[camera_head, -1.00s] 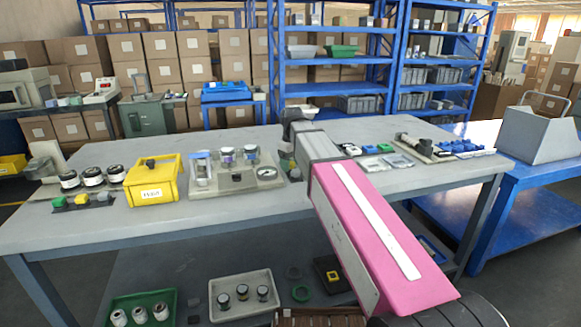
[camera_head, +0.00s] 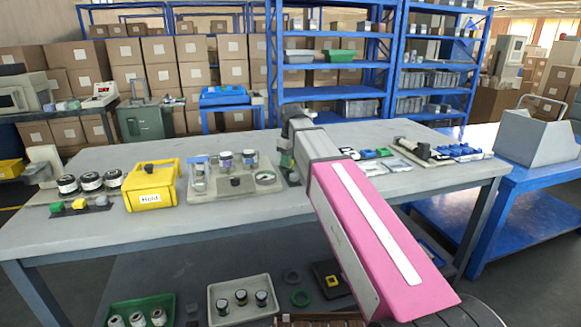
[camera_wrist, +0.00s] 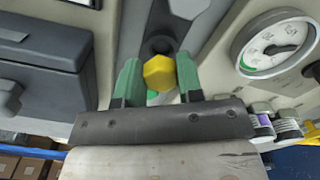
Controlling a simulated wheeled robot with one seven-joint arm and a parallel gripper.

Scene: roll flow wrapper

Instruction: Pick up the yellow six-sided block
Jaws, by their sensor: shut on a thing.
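The yellow six-sided block (camera_wrist: 159,73) shows in the wrist view between the two green fingers of my gripper (camera_wrist: 158,80). The fingers are shut on it, one on each side. Beyond it lies a grey strip with a dark round hole; I cannot tell whether the block touches the surface below. In the head view my gripper (camera_head: 287,162) is over the worktable, just right of the beige board, partly hidden by my arm. The block cannot be made out there.
The beige board (camera_head: 207,188) carries jars and a round dial, also in the wrist view (camera_wrist: 272,43). A yellow box (camera_head: 152,186) with a label stands to its left. Small blocks and trays lie right of my gripper. The table's front strip (camera_head: 210,213) is clear.

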